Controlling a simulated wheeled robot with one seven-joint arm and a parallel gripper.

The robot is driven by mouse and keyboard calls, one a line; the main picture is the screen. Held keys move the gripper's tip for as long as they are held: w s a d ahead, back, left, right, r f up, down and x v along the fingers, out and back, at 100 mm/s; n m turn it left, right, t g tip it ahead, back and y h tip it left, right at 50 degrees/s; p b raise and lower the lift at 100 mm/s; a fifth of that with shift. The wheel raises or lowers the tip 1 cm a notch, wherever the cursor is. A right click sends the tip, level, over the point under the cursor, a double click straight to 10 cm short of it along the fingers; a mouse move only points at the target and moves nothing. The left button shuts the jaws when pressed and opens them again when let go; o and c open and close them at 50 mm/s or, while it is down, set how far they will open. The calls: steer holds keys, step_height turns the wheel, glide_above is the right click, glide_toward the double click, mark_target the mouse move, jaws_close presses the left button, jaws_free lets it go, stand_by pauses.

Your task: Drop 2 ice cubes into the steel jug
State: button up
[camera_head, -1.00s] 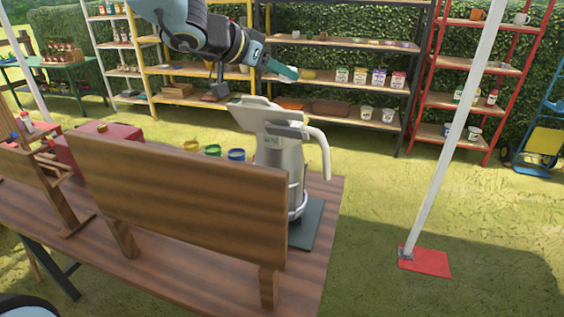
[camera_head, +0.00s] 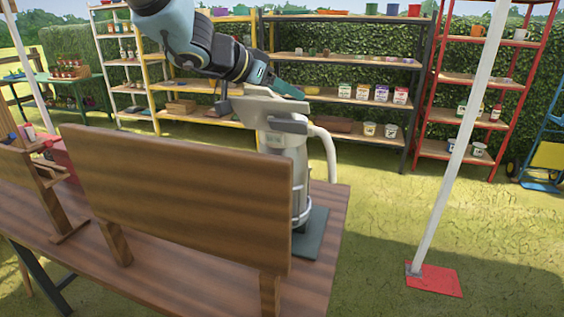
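A tall pale-grey vessel (camera_head: 285,165) with a broad flat top and a curved handle on its right stands upright on the wooden table, behind a wooden board. It may be the steel jug; I cannot be sure. My gripper (camera_head: 285,89) shows as a teal end piece beside and just behind the vessel's top as seen here. Its fingers are too small and partly covered, so I cannot tell whether they are open or hold anything. No ice cubes can be made out. The board hides part of the table top.
The wooden board (camera_head: 180,195) stands upright across the table (camera_head: 215,285). A dark green mat (camera_head: 312,240) lies under the vessel. A red box (camera_head: 62,152) is at the left. A white pole (camera_head: 455,160) stands right of the table. Shelves (camera_head: 350,104) line the hedge behind.

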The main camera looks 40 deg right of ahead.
steer(key=shift+o, duration=1.1)
steer(key=shift+a, duration=0.1)
steer(key=p+v, duration=0.1)
steer(key=v, duration=0.9)
steer(key=shift+a+r, duration=0.15)
steer(key=shift+a, duration=0.2)
